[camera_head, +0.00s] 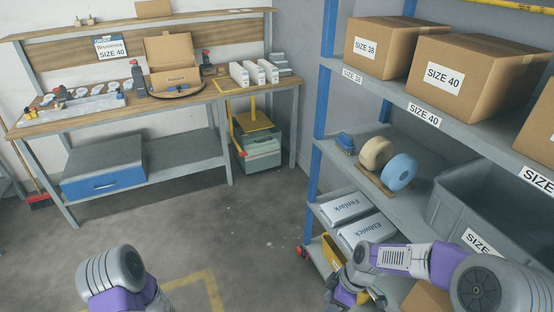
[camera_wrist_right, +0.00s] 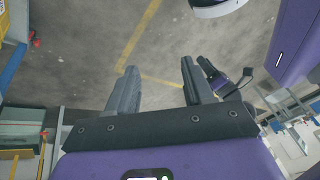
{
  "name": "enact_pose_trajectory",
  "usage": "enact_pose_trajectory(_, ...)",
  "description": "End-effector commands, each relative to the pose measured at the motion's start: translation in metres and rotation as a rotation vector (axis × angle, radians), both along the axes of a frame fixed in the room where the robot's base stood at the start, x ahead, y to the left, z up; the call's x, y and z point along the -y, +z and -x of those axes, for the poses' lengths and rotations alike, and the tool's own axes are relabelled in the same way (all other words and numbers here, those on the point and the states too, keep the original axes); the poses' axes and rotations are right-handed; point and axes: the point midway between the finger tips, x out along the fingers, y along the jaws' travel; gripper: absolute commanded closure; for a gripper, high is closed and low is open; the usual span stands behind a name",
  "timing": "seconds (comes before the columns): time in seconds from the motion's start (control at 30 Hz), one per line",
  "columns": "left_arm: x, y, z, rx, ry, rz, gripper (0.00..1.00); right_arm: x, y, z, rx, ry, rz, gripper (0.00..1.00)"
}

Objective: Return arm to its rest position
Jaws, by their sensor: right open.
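My right arm (camera_head: 405,260) is purple and grey and comes in from the right in the head view, bent in front of the lower shelves of the rack. In the right wrist view my right gripper (camera_wrist_right: 158,84) is open. My left arm (camera_head: 115,278) shows only as a grey and purple link at the bottom left of the head view. A small dark and purple piece beyond the right finger in the wrist view looks like my left gripper (camera_wrist_right: 222,82); its jaws are unclear.
A workbench (camera_head: 130,112) stands at the back left. The floor (camera_head: 230,220) between is clear.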

Motion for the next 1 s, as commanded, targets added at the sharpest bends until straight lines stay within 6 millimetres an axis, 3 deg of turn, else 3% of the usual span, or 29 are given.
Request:
enact_pose_trajectory(0.37,0.005,-0.004,0.004,-0.015,-0.022,0.009,0.57,0.007,-0.024,0.011,-0.051,-0.101,0.007,0.49)
enact_pose_trajectory(0.47,0.014,-0.001,0.006,-0.018,-0.034,0.021,0.57,-0.001,-0.05,0.018,-0.095,-0.234,0.016,0.49)
enact_pose_trajectory(0.57,0.027,0.003,0.01,-0.024,-0.054,0.041,0.57,-0.012,-0.089,0.032,-0.161,-0.449,0.029,0.49)
enact_pose_trajectory(0.7,0.047,0.011,0.016,-0.033,-0.08,0.071,0.57,-0.028,-0.139,0.061,-0.264,-0.797,0.045,0.49)
enact_pose_trajectory(0.8,0.059,0.015,0.02,-0.039,-0.099,0.088,0.57,-0.037,-0.163,0.083,-0.325,-1.016,0.049,0.49)
enact_pose_trajectory(1.0,0.073,0.021,0.026,-0.048,-0.119,0.11,0.57,-0.046,-0.186,0.11,-0.398,-1.296,0.045,0.49)
